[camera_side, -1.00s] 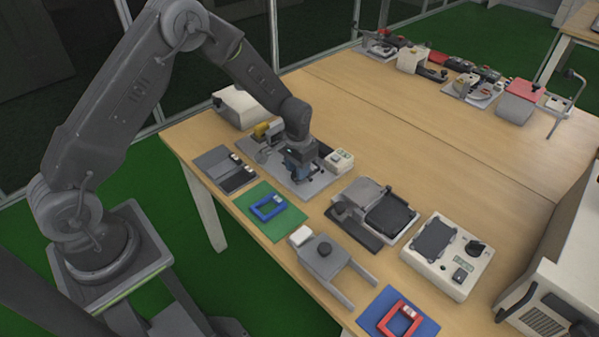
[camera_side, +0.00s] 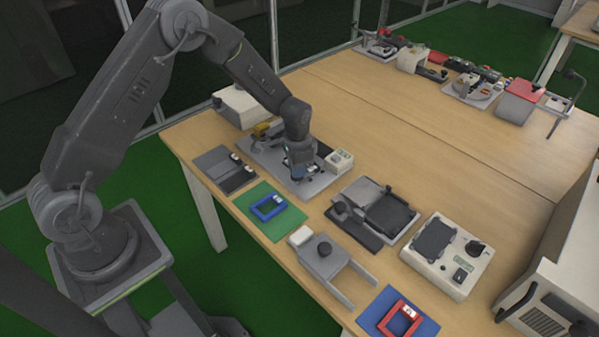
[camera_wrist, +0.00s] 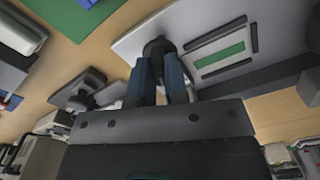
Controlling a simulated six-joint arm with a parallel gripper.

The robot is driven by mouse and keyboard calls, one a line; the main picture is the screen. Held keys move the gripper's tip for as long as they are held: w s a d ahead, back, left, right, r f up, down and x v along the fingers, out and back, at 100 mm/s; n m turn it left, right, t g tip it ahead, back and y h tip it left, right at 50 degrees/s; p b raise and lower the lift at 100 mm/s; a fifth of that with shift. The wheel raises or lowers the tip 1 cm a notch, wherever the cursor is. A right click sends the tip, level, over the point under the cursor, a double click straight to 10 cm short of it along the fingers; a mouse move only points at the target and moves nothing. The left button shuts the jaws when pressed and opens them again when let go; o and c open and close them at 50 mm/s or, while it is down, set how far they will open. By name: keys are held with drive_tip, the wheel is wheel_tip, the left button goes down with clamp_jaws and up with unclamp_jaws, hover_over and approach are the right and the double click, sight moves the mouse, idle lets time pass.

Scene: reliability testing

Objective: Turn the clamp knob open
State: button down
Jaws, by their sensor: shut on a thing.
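The clamp knob (camera_wrist: 157,47) is a dark round knob at the edge of a grey plate in the wrist view. My gripper (camera_wrist: 160,72) has its two blue-tipped fingers shut on the knob, one on each side. In the side view my gripper (camera_side: 300,174) points down at the grey fixture plate (camera_side: 262,160). There the knob is hidden behind the fingers, and I cannot tell its turn angle. A green rectangle (camera_wrist: 220,57) in a pale frame lies on the plate beside the knob in the wrist view.
A green mat with a blue frame (camera_side: 268,208) lies in front. The table's middle is clear (camera_side: 420,140).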

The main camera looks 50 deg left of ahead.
drive_tip(key=m, duration=0.6)
drive_tip(key=shift+m, duration=0.4)
drive_tip(key=shift+s+d+f+m, duration=0.1)
drive_tip(key=shift+m, duration=1.55)
drive_tip(key=shift+s+f+m, duration=0.1)
drive_tip(key=shift+m, duration=1.55)
drive_tip(key=c, duration=1.3)
unclamp_jaws()
drive_tip(key=shift+w, duration=0.1)
drive_tip(key=shift+r, duration=0.1)
drive_tip(key=shift+r, duration=2.3)
